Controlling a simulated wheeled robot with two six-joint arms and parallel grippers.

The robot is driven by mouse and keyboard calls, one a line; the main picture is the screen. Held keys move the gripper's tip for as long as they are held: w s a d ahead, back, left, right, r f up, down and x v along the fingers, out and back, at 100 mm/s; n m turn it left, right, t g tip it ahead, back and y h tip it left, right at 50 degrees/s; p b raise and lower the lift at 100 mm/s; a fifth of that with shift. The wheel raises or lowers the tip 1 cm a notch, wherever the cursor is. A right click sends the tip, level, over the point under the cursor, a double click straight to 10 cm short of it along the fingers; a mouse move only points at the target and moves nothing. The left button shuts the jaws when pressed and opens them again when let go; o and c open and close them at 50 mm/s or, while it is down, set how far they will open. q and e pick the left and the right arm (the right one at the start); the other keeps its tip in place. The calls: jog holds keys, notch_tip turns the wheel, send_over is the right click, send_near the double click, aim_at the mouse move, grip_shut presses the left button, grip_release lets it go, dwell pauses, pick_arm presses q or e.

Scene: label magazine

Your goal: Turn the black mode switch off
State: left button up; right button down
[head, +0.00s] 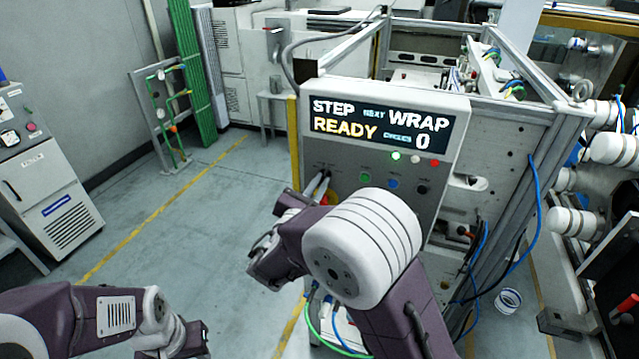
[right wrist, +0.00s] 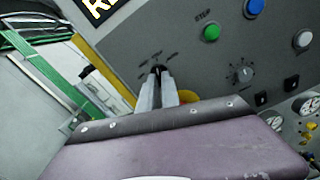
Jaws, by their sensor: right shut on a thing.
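The black mode switch (right wrist: 157,69) is on the grey control panel (head: 345,160), at its lower left in the head view. My right gripper (head: 322,178) reaches the panel there. In the right wrist view its two fingers (right wrist: 157,76) are shut on the switch, one on each side. Small labels fan out around the switch, too blurred to read. Most of the switch is hidden between the fingers, so I cannot tell which position it points to. Only part of my left arm shows at the lower left of the head view; its fingers are not visible.
The display (head: 380,122) reads STEP, WRAP, READY and 0. The green lamp (head: 397,156) is lit. A green button (right wrist: 211,32), a blue button (right wrist: 254,7) and another dial (right wrist: 243,74) lie right of the switch. A yellow round part (right wrist: 187,97) sits close behind the fingers.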

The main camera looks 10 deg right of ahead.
jog(key=n+p, duration=0.2)
jog(key=n, duration=0.1)
jog(key=n+p, duration=0.1)
jog(key=n, duration=0.1)
jog(key=shift+d+r, duration=0.1)
jog(key=shift+r, duration=0.15)
jog(key=n+p, duration=0.3)
jog(key=n, duration=0.2)
jog(key=shift+s+r+p, duration=0.1)
jog(key=shift+p, duration=0.25)
jog(key=n+p, duration=0.3)
jog(key=n, duration=0.1)
jog(key=shift+d, duration=0.1)
jog(key=shift+n+p, duration=1.4)
jog(key=shift+n, duration=0.2)
jog(key=c, duration=1.6)
grip_release()
jog(key=shift+o, duration=0.2)
jog(key=shift+f, duration=0.2)
